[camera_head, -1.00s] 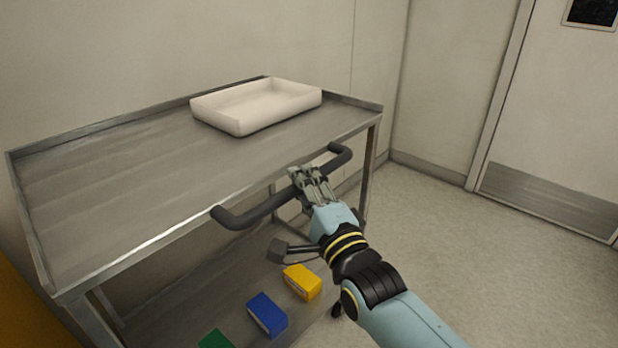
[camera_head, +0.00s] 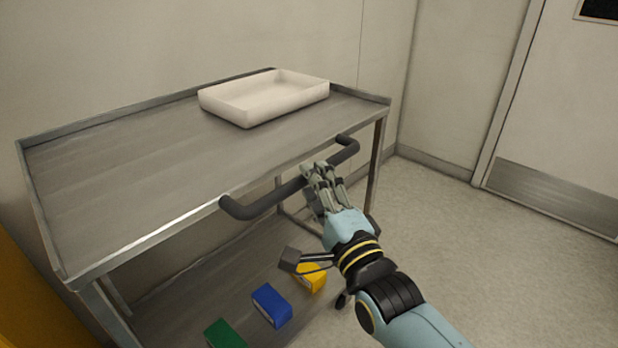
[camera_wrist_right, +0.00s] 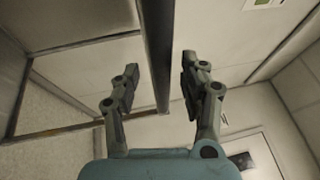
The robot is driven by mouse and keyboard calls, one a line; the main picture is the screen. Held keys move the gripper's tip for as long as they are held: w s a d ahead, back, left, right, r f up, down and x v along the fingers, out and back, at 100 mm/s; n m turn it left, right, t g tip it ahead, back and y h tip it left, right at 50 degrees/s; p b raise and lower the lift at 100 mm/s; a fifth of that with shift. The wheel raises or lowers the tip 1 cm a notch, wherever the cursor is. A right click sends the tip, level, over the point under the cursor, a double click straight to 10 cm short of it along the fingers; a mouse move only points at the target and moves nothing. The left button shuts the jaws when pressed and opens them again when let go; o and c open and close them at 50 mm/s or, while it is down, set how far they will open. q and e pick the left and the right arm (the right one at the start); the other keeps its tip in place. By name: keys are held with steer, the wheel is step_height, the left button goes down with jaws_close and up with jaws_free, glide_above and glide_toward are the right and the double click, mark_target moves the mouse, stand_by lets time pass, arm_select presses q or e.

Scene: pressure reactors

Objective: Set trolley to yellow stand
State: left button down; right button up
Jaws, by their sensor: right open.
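The trolley (camera_head: 130,170) is a grey metal cart with a raised rim, in the left half of the head view. Its dark bar handle (camera_head: 262,207) runs along the near side. My right gripper (camera_head: 318,172) is at the handle, right of its middle. In the right wrist view, the open fingers (camera_wrist_right: 160,75) stand on either side of the bar (camera_wrist_right: 158,45), with gaps beside it. A yellow surface (camera_head: 30,300) shows at the lower left edge; I cannot tell whether it is the yellow stand. My left gripper is out of view.
A white tray (camera_head: 264,112) sits on the trolley top. Walls stand behind, a door (camera_head: 560,120) at the right. The floor (camera_head: 480,260) at right is clear.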

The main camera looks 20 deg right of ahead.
steer(key=s+f, duration=0.1)
steer(key=s, duration=0.8)
steer(key=shift+s+f, duration=0.25)
steer(key=shift+f, duration=0.15)
steer(key=shift+a, duration=0.1)
steer(key=s+d+f+n+g, duration=0.2)
steer(key=s+f+n+g, duration=0.15)
steer(key=f, duration=0.75)
steer(key=s+d+f+n+g, duration=0.25)
steer(key=s+f, duration=0.25)
steer(key=f, duration=0.6)
steer(key=s+d+f+n+g, duration=0.15)
steer(key=s+f+g, duration=0.3)
steer(key=f, duration=0.65)
steer(key=s+d+f+n+g, duration=0.1)
steer(key=s+f+n+g, duration=0.2)
steer(key=s, duration=0.5)
steer(key=s+d+f+n+g, duration=0.1)
steer(key=s+f+n+g, duration=0.2)
steer(key=s, duration=0.6)
steer(key=s+d+f+n+g, duration=0.1)
steer(key=s+f+n+g, duration=0.2)
steer(key=s, duration=0.6)
step_height(320, 180, down, 3)
steer(key=n, duration=0.3)
steer(key=shift+d+r+h, duration=0.2)
steer(key=shift+d+h, duration=0.2)
